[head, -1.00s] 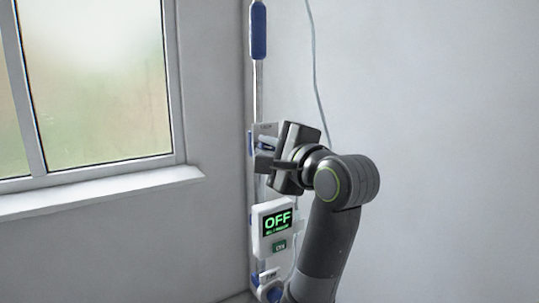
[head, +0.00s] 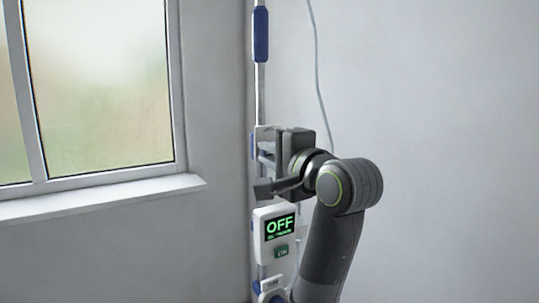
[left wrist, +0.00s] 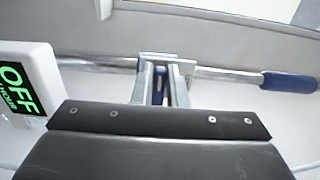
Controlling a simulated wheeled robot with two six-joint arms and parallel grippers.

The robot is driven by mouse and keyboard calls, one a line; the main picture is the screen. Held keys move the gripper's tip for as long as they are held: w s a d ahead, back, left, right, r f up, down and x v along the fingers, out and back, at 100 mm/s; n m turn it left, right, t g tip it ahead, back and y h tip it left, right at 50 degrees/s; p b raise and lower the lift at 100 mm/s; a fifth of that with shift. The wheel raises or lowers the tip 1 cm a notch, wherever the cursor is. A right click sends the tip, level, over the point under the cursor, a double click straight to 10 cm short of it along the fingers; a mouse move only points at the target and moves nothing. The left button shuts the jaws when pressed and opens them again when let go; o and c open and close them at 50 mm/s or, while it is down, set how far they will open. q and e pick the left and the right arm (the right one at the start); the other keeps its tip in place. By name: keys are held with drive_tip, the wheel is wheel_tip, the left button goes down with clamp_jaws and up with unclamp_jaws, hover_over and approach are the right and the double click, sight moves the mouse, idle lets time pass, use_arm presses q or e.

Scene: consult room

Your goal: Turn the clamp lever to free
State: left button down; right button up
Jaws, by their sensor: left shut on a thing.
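The clamp (head: 262,132) is a pale block on the upright metal pole, above the white OFF box in the head view. It also shows in the left wrist view (left wrist: 158,58), across the pole. My left gripper (head: 264,168) is at the clamp, in front of the pole. In the left wrist view its two pale fingers (left wrist: 161,84) are close together, shut on the clamp lever (left wrist: 158,88), a narrow blue strip between them. The lever is mostly hidden by the fingers, so its angle is hard to read. My right gripper is in neither view.
A white box (head: 273,232) with a green OFF display is on the pole just below my gripper. A blue grip (head: 261,35) is higher on the pole. A thin tube (head: 318,70) hangs at the right. A window sill (head: 100,198) juts out left.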

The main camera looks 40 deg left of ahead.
use_arm(q)
drive_tip(key=c, duration=1.4)
unclamp_jaws()
drive_tip(key=shift+c, duration=0.2)
drive_tip(key=shift+d, duration=0.15)
